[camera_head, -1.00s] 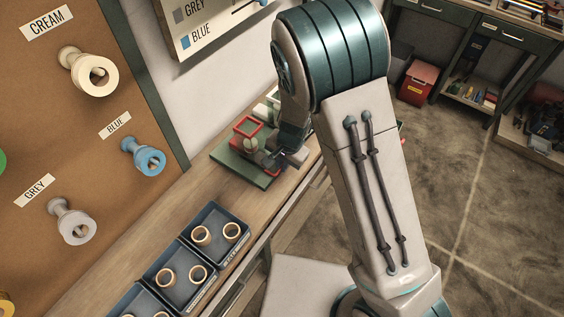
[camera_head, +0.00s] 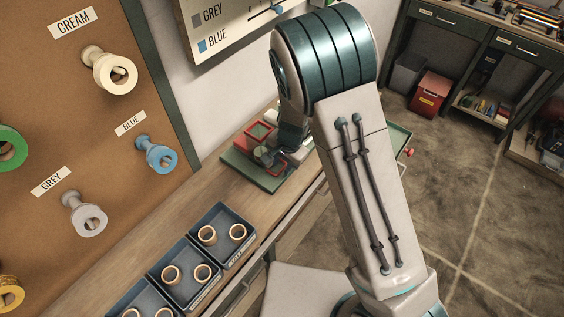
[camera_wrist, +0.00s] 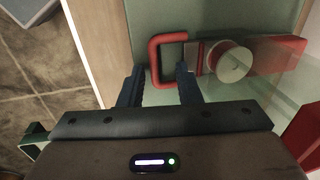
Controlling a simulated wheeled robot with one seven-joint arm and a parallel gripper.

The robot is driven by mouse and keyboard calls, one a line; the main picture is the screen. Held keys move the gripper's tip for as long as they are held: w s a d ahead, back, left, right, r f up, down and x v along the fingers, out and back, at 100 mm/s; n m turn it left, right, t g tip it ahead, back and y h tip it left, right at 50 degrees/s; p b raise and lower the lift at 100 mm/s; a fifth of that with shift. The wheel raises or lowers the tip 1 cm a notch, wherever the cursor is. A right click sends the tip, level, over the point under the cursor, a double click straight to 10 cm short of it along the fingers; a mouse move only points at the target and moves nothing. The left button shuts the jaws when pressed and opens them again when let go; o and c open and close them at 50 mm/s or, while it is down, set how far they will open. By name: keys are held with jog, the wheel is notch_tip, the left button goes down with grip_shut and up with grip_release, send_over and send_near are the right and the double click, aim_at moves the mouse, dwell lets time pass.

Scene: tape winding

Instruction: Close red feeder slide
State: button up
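The red feeder slide shows in the wrist view as a red U-shaped handle (camera_wrist: 155,60) joined to a red block (camera_wrist: 277,54), with a pale round knob or spool (camera_wrist: 232,62) beside it. My gripper (camera_wrist: 160,70) is open. One dark finger is left of the handle and the other is at its right part, so the handle's left bar lies between them. I cannot tell whether either finger touches it. In the head view, the feeder's red frame (camera_head: 262,130) stands on a green base (camera_head: 240,172), with my gripper (camera_head: 270,157) low beside it, partly hidden by my arm.
The green base sits on a wooden bench (camera_head: 216,181). Blue trays (camera_head: 222,213) with tan rings stand nearer on it. A pegboard (camera_head: 75,130) with spools on pegs rises at the left. A green tray or drawer (camera_head: 399,137) with a red knob shows beyond my arm.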

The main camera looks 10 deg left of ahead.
jog(key=shift+r, duration=0.15)
notch_tip(320, 180, up, 13)
jog(key=s+d, duration=0.1)
jog(key=d, duration=0.1)
jog(key=shift+r, duration=0.2)
dwell(0.4)
jog(key=s+d+r+n+t, duration=0.1)
jog(key=s+d+r, duration=0.3)
jog(key=d, duration=0.3)
jog(key=s+d+r+n+h, duration=0.1)
jog(key=s+d+r+n, duration=0.1)
jog(key=s+d+r, duration=0.2)
jog(key=s+d+r+n+t, duration=0.1)
jog(key=s+d+r+n, duration=0.1)
jog(key=s+d+r, duration=0.3)
jog(key=shift+s+d+t+h, duration=0.35)
jog(key=shift+s+d, duration=1.4)
jog(key=shift+d, duration=1.6)
